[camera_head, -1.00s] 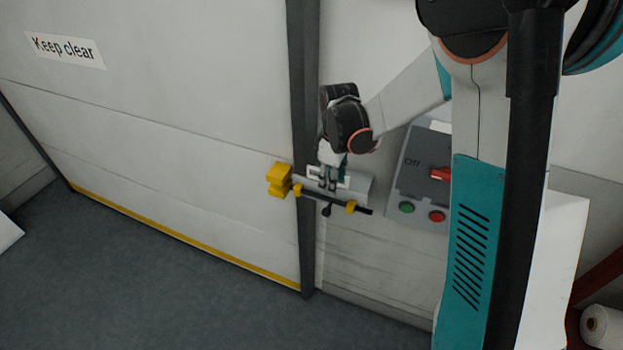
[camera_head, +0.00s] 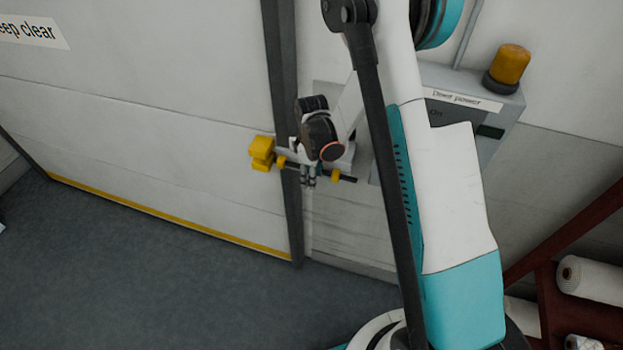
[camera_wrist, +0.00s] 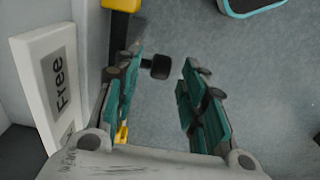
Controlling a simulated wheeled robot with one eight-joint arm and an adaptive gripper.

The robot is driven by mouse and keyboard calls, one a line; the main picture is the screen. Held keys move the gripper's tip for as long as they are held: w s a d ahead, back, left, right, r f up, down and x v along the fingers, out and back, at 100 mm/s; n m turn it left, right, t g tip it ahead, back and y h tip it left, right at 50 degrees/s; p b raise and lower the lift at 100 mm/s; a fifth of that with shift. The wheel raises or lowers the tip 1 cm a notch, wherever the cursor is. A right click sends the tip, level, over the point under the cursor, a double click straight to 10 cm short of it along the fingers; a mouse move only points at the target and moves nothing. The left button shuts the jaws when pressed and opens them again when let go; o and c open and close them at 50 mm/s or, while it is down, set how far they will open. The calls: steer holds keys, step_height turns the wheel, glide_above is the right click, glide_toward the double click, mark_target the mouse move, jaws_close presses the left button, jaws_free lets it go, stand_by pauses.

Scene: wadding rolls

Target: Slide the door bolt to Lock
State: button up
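The door bolt is a dark rod (camera_head: 349,179) lying across the door's edge. It passes through yellow guides (camera_head: 335,175), toward a yellow keeper (camera_head: 261,152) on the door panel. My gripper (camera_head: 308,178) is at the bolt and hides its middle and handle in the head view. In the wrist view my gripper (camera_wrist: 164,57) is open, with its teal-padded fingers apart. The bolt's dark knob (camera_wrist: 158,67) shows between the fingertips, nearer the left finger; I cannot tell whether they touch. A white plate reading "Free" (camera_wrist: 58,85) is at the left. No "Lock" marking shows.
A dark door post (camera_head: 283,100) stands behind my gripper. The "Door power" box (camera_head: 475,100) with an amber lamp (camera_head: 509,65) is to the right, partly behind my arm. A red rack (camera_head: 580,318) with white rolls (camera_head: 592,280) stands at lower right. The left floor is clear.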

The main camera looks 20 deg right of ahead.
steer(key=shift+f, duration=1)
jaws_close()
steer(key=w+a+b, duration=0.3)
steer(key=w+a, duration=0.1)
steer(key=a, duration=0.1)
steer(key=shift+a, duration=0.25)
steer(key=shift+r, duration=0.1)
jaws_free()
steer(key=shift+w+a, duration=0.1)
steer(key=shift+a, duration=0.1)
steer(key=shift+d, duration=0.1)
